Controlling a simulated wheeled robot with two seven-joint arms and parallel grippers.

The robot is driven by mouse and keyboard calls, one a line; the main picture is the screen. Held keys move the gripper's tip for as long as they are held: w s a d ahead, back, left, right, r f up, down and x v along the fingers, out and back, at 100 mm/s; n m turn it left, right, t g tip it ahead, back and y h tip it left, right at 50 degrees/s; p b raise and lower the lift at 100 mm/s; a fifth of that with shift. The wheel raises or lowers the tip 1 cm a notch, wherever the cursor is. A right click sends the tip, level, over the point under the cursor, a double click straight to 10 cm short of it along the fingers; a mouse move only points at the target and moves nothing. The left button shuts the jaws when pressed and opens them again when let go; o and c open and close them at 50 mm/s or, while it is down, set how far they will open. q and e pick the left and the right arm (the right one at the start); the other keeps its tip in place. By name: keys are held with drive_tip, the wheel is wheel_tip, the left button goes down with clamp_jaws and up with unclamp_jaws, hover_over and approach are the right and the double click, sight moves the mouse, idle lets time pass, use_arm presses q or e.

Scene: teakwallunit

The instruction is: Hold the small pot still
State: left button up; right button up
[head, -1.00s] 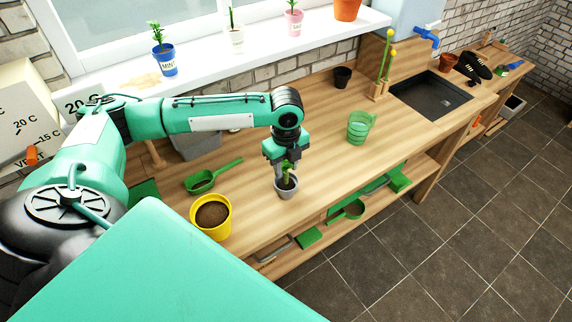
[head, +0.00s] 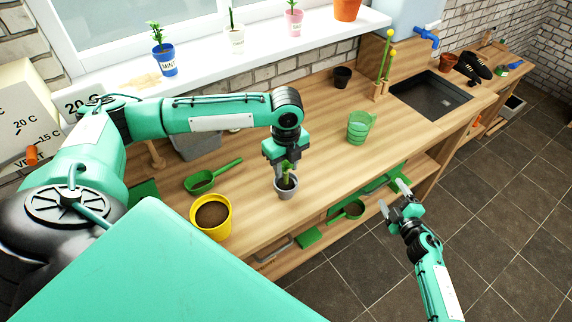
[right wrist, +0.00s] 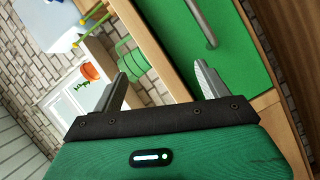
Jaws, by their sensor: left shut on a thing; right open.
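The small grey pot (head: 287,191) with a green seedling (head: 287,171) stands upright on the wooden bench near its front edge. My left gripper (head: 285,168) comes down from above and is shut on the small pot at its rim; its fingers partly cover the seedling. My right gripper (head: 393,198) is open and empty in front of the bench, to the right of the pot and apart from it. In the right wrist view its two fingers (right wrist: 163,80) stand wide apart with nothing between them.
A yellow pot of soil (head: 211,232) and a green scoop (head: 200,184) are left of the small pot. A green jug (head: 358,130) and a black pot (head: 342,78) stand farther back. A lower shelf holds another green scoop (head: 352,209). Bench space right of the small pot is clear.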

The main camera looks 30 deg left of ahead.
drive_tip(key=s+a+r+n+g+y, duration=0.35)
drive_tip(key=a+r+n+g, duration=0.35)
drive_tip(key=a+r+n, duration=0.75)
drive_tip(key=n+g+h, duration=0.3)
drive_tip(key=n+g, duration=0.5)
drive_tip(key=n, duration=1.1)
approach(290, 188)
drive_tip(key=shift+w+a+f, duration=0.3)
drive_tip(key=shift+w, duration=0.25)
drive_tip(key=shift+w+a+f, duration=0.3)
drive_tip(key=shift+w+f, duration=0.05)
drive_tip(key=shift+w, duration=0.2)
drive_tip(key=shift+s+f+n+h, duration=0.25)
drive_tip(key=shift+s+n, duration=0.15)
drive_tip(key=shift+n, duration=0.25)
drive_tip(key=shift+s+a+f, duration=0.1)
drive_tip(key=x, duration=0.9)
drive_tip(key=shift+s+a, duration=0.15)
drive_tip(key=shift+a, duration=0.2)
drive_tip(key=c, duration=0.8)
